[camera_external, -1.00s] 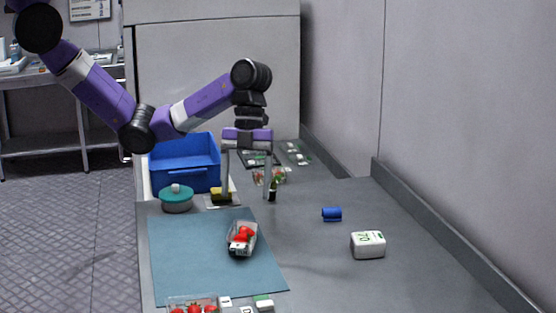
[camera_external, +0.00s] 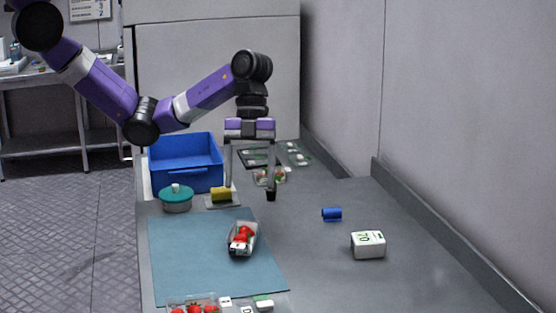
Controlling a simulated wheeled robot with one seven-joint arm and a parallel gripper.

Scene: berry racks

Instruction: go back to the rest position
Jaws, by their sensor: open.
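My gripper (camera_external: 250,194) points down over the far part of the grey table (camera_external: 310,265), behind the blue-grey mat. Its two fingers are apart with nothing held between them. The left fingertip is close to a yellow block on a small plate (camera_external: 221,195) in the picture. Whether they touch cannot be told.
A clear punnet of red berries (camera_external: 242,238) lies on the mat (camera_external: 185,255). A blue crate (camera_external: 188,170) and a teal-lidded pot (camera_external: 176,199) stand at the left. A blue cylinder (camera_external: 331,214) and a white box (camera_external: 368,244) are at the right. More berries (camera_external: 192,308) sit at the front edge.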

